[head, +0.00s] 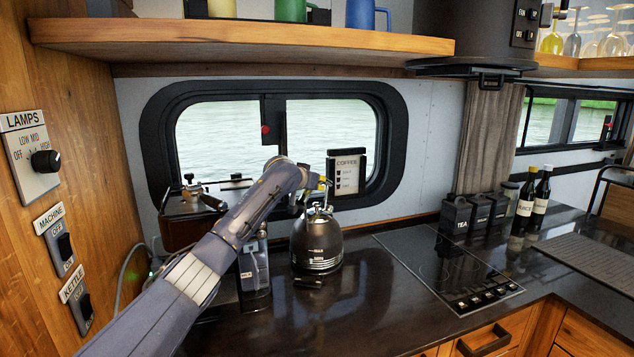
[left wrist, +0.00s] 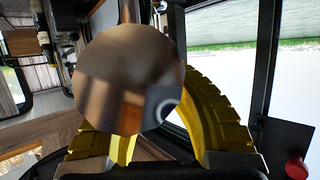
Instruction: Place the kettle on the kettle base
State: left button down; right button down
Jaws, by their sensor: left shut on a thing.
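The dark, rounded kettle (head: 317,243) with white lettering is upright at the back of the counter, left of the cooktop. My left gripper (head: 322,186) is above it, shut on its upright metal top part. In the left wrist view, the yellow fingers (left wrist: 165,130) close around a shiny round metal piece (left wrist: 125,75), which hides much of the grip. A small black piece (head: 308,282) shows at the kettle's front foot; I cannot tell whether it is part of the kettle base. The kettle's underside is hidden, so I cannot tell whether it touches anything. My right gripper is out of view.
A clear-sided container (head: 254,275) stands close left of the kettle. A coffee machine (head: 190,215) is behind my left arm. A framed coffee sign (head: 346,174) stands behind. The flat cooktop (head: 450,268), dark canisters (head: 456,217) and bottles (head: 526,200) are right. A wooden shelf (head: 240,38) hangs above.

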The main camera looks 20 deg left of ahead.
pick_arm(q)
jog(key=shift+r, duration=0.25)
jog(key=c, duration=1.9)
grip_release()
jog(key=shift+f, duration=0.3)
jog(key=o, duration=0.4)
jog(key=shift+s+r, duration=0.1)
notch_tip(320, 180, up, 4)
jog(key=r, duration=0.1)
send_over(301, 199)
jog(key=shift+f, duration=0.25)
